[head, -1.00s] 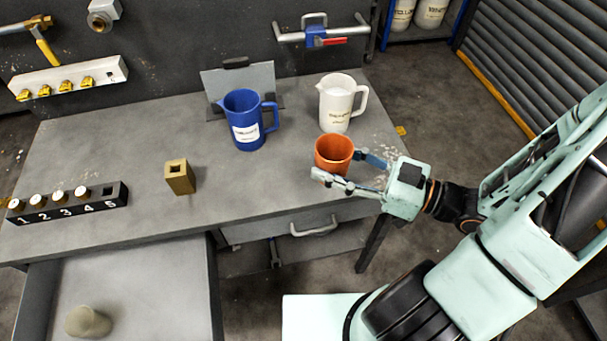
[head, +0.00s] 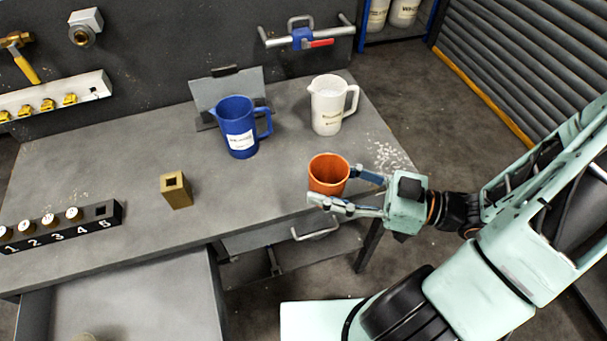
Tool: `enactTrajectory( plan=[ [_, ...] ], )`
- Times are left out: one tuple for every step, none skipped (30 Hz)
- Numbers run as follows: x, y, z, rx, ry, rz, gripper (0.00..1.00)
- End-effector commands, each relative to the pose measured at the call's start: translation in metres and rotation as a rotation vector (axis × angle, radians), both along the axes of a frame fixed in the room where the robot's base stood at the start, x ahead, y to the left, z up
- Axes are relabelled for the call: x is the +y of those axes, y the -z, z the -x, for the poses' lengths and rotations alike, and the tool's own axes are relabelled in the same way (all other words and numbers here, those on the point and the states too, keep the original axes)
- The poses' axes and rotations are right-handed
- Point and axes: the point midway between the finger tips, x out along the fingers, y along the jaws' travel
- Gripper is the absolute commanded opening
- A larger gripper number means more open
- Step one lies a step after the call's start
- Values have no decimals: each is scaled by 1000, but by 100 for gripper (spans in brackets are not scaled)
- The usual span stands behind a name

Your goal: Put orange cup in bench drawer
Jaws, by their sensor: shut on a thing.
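The orange cup (head: 328,173) is upright at the front right of the grey bench, between the fingers of my gripper (head: 340,188). My gripper comes in from the right and is shut on the cup. I cannot tell whether the cup's base touches the bench top. A second drawer with a metal handle (head: 316,231) is under the bench's right part.
A blue jug (head: 238,128) and a white jug (head: 328,105) stand behind the cup. A brass block (head: 176,190) and a black numbered rack (head: 62,228) are on the left. The bench front between block and cup is clear.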

Motion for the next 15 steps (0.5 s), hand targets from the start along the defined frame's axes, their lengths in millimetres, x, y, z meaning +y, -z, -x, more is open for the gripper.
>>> enactTrajectory(
  plan=[
    [0, 5, -2, -3, 1, 2, 15],
    [-1, 6, -3, -3, 2, 3, 15],
    [-1, 8, -4, -4, 4, 5, 15],
    [-1, 9, -6, -4, 4, 5, 15],
    [-1, 10, -7, -5, 4, 4, 15],
    [-1, 11, -9, -6, 4, 4, 15],
    [-1, 11, -10, -5, 5, 5, 15],
    [-1, 12, -11, -6, 5, 5, 15],
    [-1, 12, -13, -5, 6, 4, 15],
    [0, 13, -14, -6, 6, 4, 15],
    [0, 13, -15, -6, 6, 4, 15],
    [1, 14, -16, -6, 5, 4, 15],
    [1, 14, -16, -6, 4, 4, 15],
    [2, 14, -17, -6, 4, 4, 15],
    [2, 15, -18, -5, 4, 4, 15]
  ],
)
